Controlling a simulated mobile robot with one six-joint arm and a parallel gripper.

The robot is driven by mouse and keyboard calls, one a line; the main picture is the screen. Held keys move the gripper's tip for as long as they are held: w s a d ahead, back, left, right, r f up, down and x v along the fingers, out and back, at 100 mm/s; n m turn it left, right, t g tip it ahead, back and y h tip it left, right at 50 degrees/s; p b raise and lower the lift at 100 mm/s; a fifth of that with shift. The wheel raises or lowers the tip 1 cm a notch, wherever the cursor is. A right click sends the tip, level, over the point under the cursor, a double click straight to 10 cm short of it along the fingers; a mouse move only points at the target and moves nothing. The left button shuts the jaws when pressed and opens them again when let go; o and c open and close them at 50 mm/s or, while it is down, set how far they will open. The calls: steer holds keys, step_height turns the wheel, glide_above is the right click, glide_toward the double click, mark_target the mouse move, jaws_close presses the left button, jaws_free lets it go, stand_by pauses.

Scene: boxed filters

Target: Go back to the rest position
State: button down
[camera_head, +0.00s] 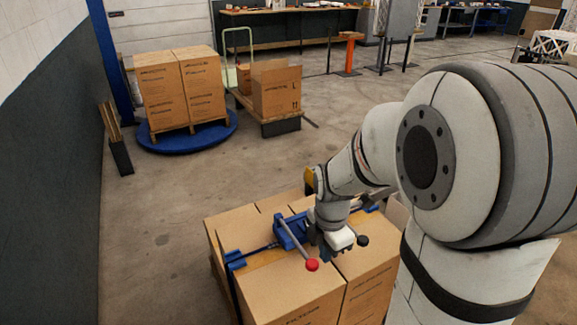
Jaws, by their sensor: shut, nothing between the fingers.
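My arm reaches in from the right, and my gripper (327,250) is at its end, low over the boxes in the foreground. It is shut and empty. A blue tool (291,232) with a grey lever and a red knob (312,265) lies on top of the boxes, just left of my gripper. A dark knob (362,241) shows just right of it. The fingertips are small and partly hidden, so I cannot tell whether they touch the tool.
The cardboard boxes (283,285) under my gripper stand in a group, with a blue strap fitting (234,261) at their left. Boxes (180,88) stand on a blue round platform (216,134) at back left, beside a loaded cart (281,126). The floor (165,215) at left is clear.

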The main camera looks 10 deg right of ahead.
steer(key=s+a+r+m+t, duration=0.1)
steer(key=s+r+m, duration=0.8)
steer(key=m, duration=1.2)
steer(key=shift+s+a+r+m+t, duration=0.35)
steer(key=shift+s+t, duration=0.25)
steer(key=shift+t, duration=0.1)
